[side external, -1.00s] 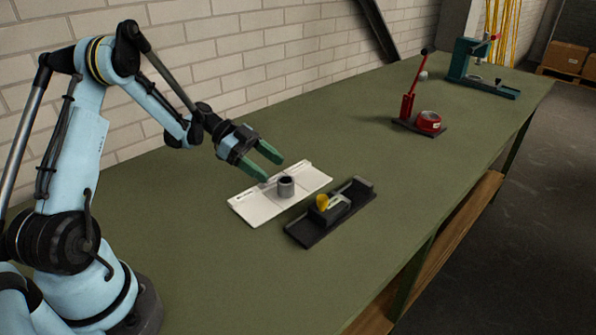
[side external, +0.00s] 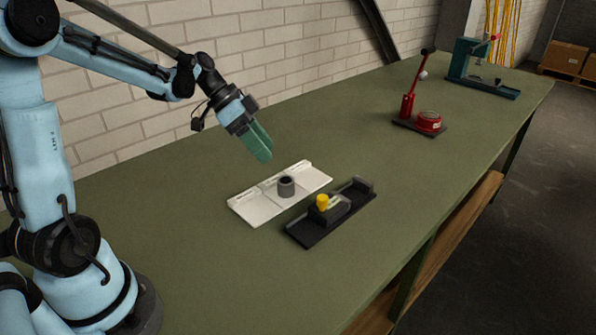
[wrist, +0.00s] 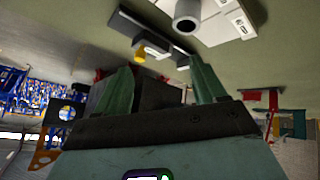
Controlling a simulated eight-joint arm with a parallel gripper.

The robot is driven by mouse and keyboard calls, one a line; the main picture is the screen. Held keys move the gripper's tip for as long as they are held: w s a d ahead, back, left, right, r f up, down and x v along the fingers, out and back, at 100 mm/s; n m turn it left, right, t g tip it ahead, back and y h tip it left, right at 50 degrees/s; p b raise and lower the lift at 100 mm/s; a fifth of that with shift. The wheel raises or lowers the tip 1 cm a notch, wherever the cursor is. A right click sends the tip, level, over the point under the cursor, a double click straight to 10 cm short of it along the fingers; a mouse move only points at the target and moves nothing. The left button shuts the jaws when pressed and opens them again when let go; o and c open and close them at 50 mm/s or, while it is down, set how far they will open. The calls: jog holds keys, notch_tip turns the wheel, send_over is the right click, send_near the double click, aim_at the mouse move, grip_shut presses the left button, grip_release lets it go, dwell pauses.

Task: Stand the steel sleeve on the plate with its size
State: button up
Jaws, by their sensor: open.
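The grey steel sleeve (side external: 286,187) stands upright on the white plate (side external: 252,208), near a seam between its sections. The sleeve (wrist: 187,14) also shows at the top of the wrist view, with the plate (wrist: 228,25) around it and small dark labels at its right. I cannot read the size marks. My gripper (side external: 264,152) is above and behind the plate in the side view, pointing down and right, apart from the sleeve. In the wrist view my gripper (wrist: 162,75) shows two green fingers spread apart with nothing held.
A black fixture (side external: 318,223) with a yellow knob (side external: 323,201) lies just in front of the plate. A red lever press (side external: 410,112) and a teal press (side external: 482,75) stand farther right. The brick wall runs behind. The bench between plate and red press is clear.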

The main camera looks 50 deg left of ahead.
jog(key=s+d+r+n+t+y, duration=0.1)
jog(key=s+d+n+t+y, duration=0.2)
jog(key=s+d+n+y, duration=0.3)
jog(key=shift+s+d+r+n+t+y, duration=0.35)
jog(key=shift+s+d+n, duration=0.45)
jog(key=shift+s, duration=0.8)
